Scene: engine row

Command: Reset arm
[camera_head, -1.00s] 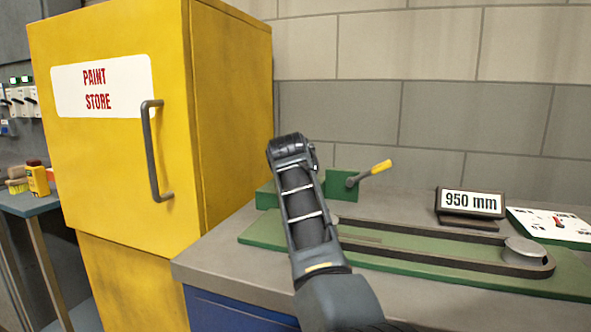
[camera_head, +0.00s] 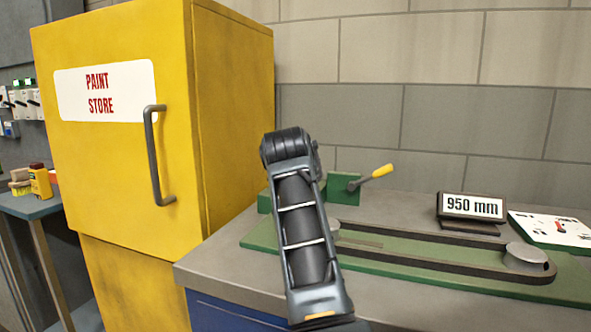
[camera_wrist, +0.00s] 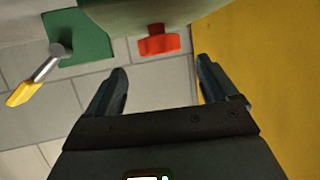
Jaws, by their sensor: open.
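My gripper (camera_wrist: 160,88) shows in the wrist view with its two fingers spread apart and nothing between them. Beyond the fingers are the grey block wall and a small red object (camera_wrist: 158,41). In the head view my arm rises in front of the bench, and its links hide the gripper's fingers there. The arm covers part of the green belt fixture (camera_head: 400,250) and its green block.
A yellow paint store cabinet (camera_head: 120,160) with a grey handle (camera_head: 155,155) stands left of the arm. The bench holds a yellow-tipped lever (camera_head: 372,176), a "950 mm" display (camera_head: 471,207) and a white dial card (camera_head: 552,229). A side table (camera_head: 40,203) is at the far left.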

